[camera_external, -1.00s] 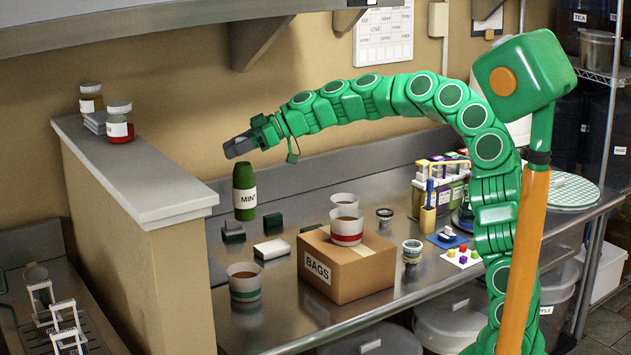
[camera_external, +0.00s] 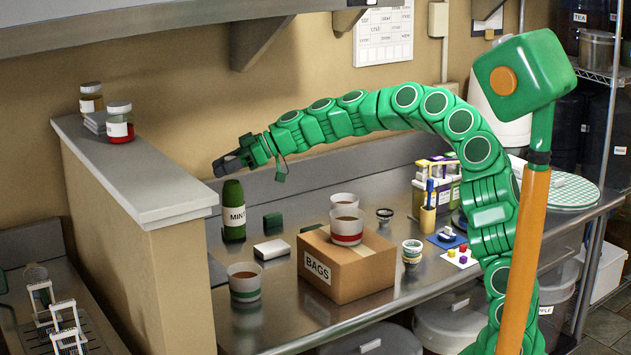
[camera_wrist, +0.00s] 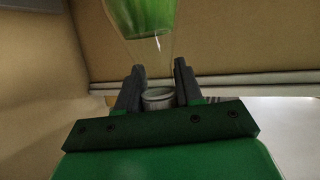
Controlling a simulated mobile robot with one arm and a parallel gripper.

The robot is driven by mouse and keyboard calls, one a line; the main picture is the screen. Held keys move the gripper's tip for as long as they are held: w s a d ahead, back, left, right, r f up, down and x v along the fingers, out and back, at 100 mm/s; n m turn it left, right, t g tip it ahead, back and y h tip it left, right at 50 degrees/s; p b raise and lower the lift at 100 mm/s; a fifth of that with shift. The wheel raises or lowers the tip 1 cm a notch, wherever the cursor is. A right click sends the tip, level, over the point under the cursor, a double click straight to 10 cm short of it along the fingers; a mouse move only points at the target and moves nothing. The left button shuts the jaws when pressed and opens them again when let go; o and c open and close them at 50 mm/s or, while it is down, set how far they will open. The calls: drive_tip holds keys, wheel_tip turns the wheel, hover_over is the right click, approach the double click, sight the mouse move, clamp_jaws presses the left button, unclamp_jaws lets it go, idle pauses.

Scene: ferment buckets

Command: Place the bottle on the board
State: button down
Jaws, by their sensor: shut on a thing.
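The green bottle (camera_external: 234,219) with a white MINT label is upright at the left end of the steel counter, near the partition wall. Whether its base touches the counter is unclear. My gripper (camera_external: 229,165) is above it, with its jaws around the bottle's top. In the wrist view, a round metal cap (camera_wrist: 158,97) sits between the two fingers (camera_wrist: 158,88), with clear glass and the bottle's green part (camera_wrist: 145,18) beyond. A round board with a green-and-white grid (camera_external: 583,195) lies at the counter's far right; I cannot tell for certain that it is the task's board.
A cardboard BAGS box (camera_external: 345,275) with cups on it stands mid-counter. Another cup (camera_external: 244,283), a white-topped block (camera_external: 271,250) and a dark block (camera_external: 273,222) are near the bottle. A tube rack (camera_external: 437,185) and a blue mat (camera_external: 448,240) lie toward the right.

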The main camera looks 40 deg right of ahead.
drive_tip(key=w+a+f, duration=0.2)
drive_tip(key=w+f, duration=0.2)
drive_tip(key=w, duration=0.2)
drive_tip(key=w+a+f, duration=0.3)
drive_tip(key=w+f, duration=0.2)
drive_tip(key=w, duration=0.1)
drive_tip(key=shift+w+a+f, duration=0.2)
drive_tip(key=shift+a, duration=0.05)
idle(0.5)
drive_tip(key=shift+f, duration=0.1)
wheel_tip(320, 180, down, 3)
drive_tip(key=shift+w+a+f, duration=0.1)
drive_tip(key=shift+w+f, duration=0.05)
drive_tip(key=shift+f, duration=0.05)
drive_tip(key=c, duration=0.7)
unclamp_jaws()
drive_tip(key=shift+f, duration=0.1)
drive_tip(key=shift+c, duration=0.2)
